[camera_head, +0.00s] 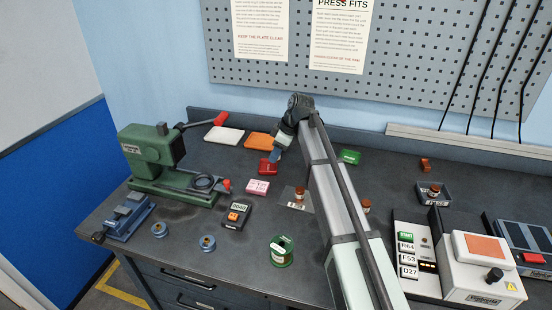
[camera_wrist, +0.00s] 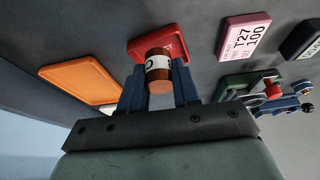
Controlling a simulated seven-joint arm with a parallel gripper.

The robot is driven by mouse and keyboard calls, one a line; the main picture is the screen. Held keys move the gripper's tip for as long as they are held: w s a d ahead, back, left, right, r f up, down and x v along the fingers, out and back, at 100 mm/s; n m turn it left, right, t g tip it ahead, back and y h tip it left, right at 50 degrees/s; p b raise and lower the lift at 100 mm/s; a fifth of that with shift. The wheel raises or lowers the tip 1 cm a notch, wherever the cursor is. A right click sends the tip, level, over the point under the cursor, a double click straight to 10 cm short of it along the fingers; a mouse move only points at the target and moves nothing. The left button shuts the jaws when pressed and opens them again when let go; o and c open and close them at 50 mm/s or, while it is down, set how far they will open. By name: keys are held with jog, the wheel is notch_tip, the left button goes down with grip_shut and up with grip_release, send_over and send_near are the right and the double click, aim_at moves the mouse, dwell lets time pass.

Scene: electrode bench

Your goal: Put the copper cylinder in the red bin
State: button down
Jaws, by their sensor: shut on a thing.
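The copper cylinder (camera_wrist: 158,72) has a white band with dark marks and is held between the two fingers of my gripper (camera_wrist: 160,88) in the wrist view. My gripper is shut on it. The red bin (camera_wrist: 178,44) is a small shallow red tray directly behind the cylinder in the wrist view. In the head view my gripper (camera_head: 275,155) is just over the far side of the red bin (camera_head: 268,168). The held cylinder is hidden there. I cannot tell how high the cylinder is above the bin.
An orange tray (camera_head: 262,140) and a white tray (camera_head: 223,135) lie behind the bin. A green press (camera_head: 158,160) stands left, a green tray (camera_head: 349,157) right.

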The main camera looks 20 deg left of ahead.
jog(key=shift+f, duration=1.1)
jog(key=shift+f, duration=0.15)
jog(key=c, duration=0.8)
grip_release()
jog(key=v, duration=1.2)
